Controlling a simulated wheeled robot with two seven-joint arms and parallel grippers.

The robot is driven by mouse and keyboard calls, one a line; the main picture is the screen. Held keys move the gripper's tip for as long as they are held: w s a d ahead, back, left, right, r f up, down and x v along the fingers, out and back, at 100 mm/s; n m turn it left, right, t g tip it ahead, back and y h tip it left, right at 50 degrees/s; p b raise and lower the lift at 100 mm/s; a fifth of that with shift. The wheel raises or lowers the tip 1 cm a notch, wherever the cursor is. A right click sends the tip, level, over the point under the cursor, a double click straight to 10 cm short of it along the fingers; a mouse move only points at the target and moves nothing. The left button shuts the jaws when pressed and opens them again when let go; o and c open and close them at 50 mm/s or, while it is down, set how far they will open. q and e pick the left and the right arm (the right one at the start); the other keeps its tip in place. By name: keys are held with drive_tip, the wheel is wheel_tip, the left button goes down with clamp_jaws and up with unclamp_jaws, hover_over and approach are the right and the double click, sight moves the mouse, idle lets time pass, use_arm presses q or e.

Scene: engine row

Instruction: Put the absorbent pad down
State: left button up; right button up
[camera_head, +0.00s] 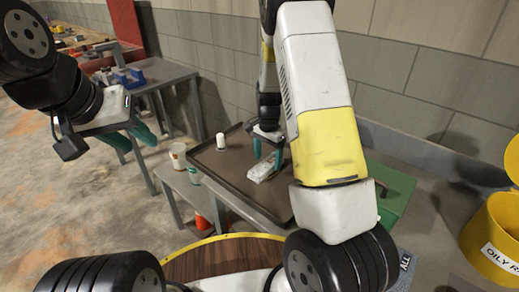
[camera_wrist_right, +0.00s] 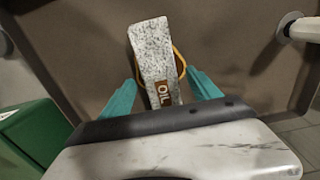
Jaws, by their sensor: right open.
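The absorbent pad (camera_head: 262,171) is a pale speckled block on the dark tray (camera_head: 225,176). In the right wrist view the pad (camera_wrist_right: 153,55) shows a brown label reading "OIL", with a yellow-orange curved edge showing beside it. My right gripper (camera_head: 268,155) is low over the tray at the pad. Its teal fingers are open, one on each side of the pad, in the right wrist view (camera_wrist_right: 163,82). Whether the pad rests flat on the tray is hard to tell. My left gripper (camera_head: 138,140) is open and empty, away to the left.
A small white container (camera_head: 221,142) stands on the tray's left part. Cups (camera_head: 178,156) stand left of the tray. A green box (camera_head: 398,188) is right of it, and a yellow bin (camera_head: 492,235) is at far right. A grey table (camera_head: 165,75) stands behind left.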

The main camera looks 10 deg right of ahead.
sight(268, 163)
wheel_tip(268, 163, up, 10)
drive_tip(key=s+a+r+n+t+y, duration=0.25)
drive_tip(key=s+r+n, duration=0.25)
drive_tip(key=s+r, duration=0.85)
drive_tip(key=s+r+n+t, duration=0.3)
drive_tip(key=s+r+n, duration=0.2)
drive_tip(key=s, duration=0.6)
drive_tip(key=shift+r+n+t, duration=0.25)
drive_tip(key=shift+n+t, duration=0.1)
drive_tip(key=shift+n, duration=0.15)
drive_tip(key=shift+o, duration=0.5)
drive_tip(key=shift+a, duration=0.1)
idle(1.8)
